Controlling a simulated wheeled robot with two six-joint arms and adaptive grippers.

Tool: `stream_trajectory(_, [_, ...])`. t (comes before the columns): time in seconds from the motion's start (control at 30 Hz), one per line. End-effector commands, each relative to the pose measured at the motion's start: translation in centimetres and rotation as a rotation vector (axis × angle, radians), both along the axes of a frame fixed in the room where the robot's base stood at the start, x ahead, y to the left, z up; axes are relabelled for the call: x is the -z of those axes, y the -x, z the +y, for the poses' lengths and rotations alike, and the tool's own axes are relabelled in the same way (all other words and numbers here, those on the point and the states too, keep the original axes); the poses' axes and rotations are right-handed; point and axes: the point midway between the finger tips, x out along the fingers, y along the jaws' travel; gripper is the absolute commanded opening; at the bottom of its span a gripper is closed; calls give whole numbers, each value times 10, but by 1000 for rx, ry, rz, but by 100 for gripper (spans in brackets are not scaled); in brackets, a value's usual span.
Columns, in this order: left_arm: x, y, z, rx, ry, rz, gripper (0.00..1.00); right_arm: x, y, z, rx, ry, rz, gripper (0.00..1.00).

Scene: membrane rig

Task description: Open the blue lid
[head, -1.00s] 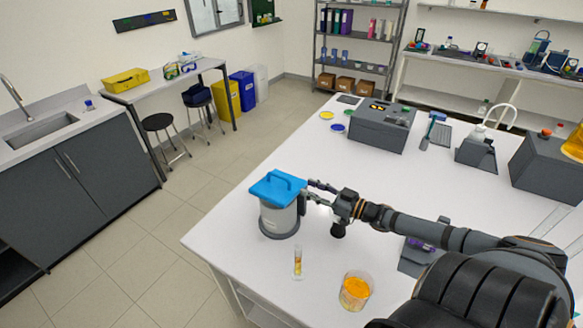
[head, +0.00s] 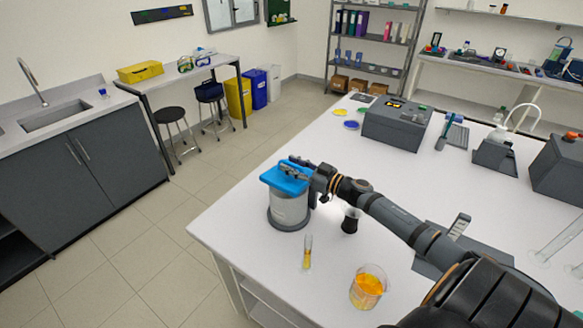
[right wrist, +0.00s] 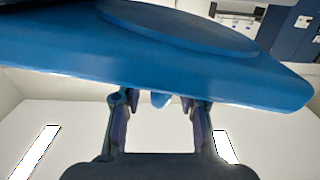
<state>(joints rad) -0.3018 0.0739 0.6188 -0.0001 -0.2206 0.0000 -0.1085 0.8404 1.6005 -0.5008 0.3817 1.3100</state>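A grey-white canister (head: 289,209) with a dark base stands upright near the front left of the white table. Its blue lid (head: 281,182) sits on top, and I see no clear gap under it. My right gripper (head: 297,166) is at the top of the lid and hides much of its handle. In the right wrist view the blue lid (right wrist: 150,55) fills the upper part. My right gripper's two fingers (right wrist: 159,112) stand apart below it. A small pale blue piece shows between them; I cannot tell whether they touch it. My left gripper is out of view.
A vial with orange liquid (head: 307,253) and a beaker of orange liquid (head: 368,289) stand in front of the canister. A small black object (head: 350,222) stands right of it. A grey box (head: 396,125) is farther back. The table between is mostly clear.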

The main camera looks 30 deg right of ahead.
Motion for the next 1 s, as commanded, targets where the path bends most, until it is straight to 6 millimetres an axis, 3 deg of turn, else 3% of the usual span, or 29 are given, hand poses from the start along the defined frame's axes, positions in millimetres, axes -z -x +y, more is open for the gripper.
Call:
stream_trajectory(0.4, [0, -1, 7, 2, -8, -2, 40, 1, -5, 2, 0, 1, 3, 36])
stream_trajectory(0.67, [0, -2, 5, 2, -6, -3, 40, 1, -5, 2, 0, 1, 3, 0])
stream_trajectory(1.0, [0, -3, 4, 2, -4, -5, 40, 1, -5, 2, 1, 1, 3, 0])
